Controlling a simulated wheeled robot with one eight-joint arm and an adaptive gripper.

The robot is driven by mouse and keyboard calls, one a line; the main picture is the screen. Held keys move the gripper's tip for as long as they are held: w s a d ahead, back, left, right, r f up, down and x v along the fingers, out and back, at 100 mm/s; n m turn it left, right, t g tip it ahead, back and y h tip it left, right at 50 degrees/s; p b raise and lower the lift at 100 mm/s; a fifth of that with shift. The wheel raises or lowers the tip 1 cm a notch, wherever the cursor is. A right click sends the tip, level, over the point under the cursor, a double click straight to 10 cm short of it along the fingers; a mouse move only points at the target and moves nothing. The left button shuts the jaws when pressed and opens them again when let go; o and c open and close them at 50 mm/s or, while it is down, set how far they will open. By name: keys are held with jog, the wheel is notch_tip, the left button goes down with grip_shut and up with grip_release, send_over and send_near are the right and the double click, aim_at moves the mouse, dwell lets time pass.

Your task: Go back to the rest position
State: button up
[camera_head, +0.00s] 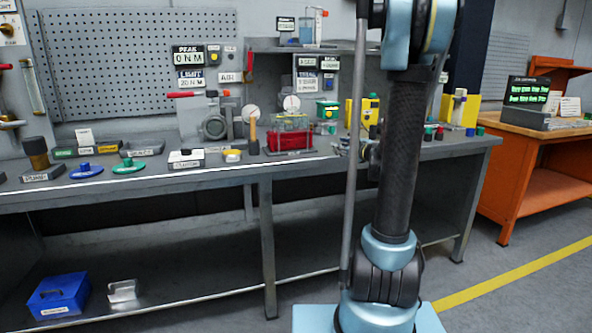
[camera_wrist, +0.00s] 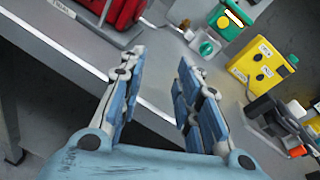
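My gripper (camera_wrist: 160,95) shows in the wrist view with its two blue and grey fingers spread apart. Nothing is between the fingers; only the grey bench front edge and the darker area below show there. The fingers point toward the bench (camera_head: 230,177) and the items on it. In the head view my arm rises at the right of centre in front of the bench. My gripper is mostly hidden there, with only small metal parts showing left of my arm near the bench edge.
A red vessel (camera_head: 290,141) stands on the bench left of my arm. Green (camera_wrist: 225,20) and yellow (camera_wrist: 258,66) boxes stand beyond my fingers. An orange workbench (camera_head: 545,130) stands at right. A blue box (camera_head: 58,296) sits on the lower shelf. Floor at right is clear.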

jog(key=s+a+f+n+g, duration=0.4)
jog(key=s+n, duration=0.4)
jog(key=s, duration=0.2)
jog(key=s+a+f+n+g, duration=0.3)
jog(key=s+a+n, duration=0.1)
jog(key=s+n, duration=0.4)
jog(key=s+d+f+n+g+h, duration=0.2)
jog(key=s+d+f+n, duration=0.1)
jog(key=s, duration=0.4)
jog(key=s+d+f+n+g+h, duration=0.2)
jog(key=s+d+f+n, duration=0.1)
jog(key=s, duration=0.5)
jog(key=s+d+f+n+g+h, duration=0.1)
jog(key=s+d+f+n+h, duration=0.1)
jog(key=s+n, duration=0.3)
jog(key=s+f+h, duration=0.1)
jog(key=s, duration=0.1)
jog(key=shift+s+d+f+g, duration=0.3)
jog(key=shift+s+d+g, duration=0.05)
jog(key=shift+d+g, duration=0.05)
jog(key=shift+w+f, duration=0.2)
jog(key=shift+w, duration=0.25)
dwell(1.3)
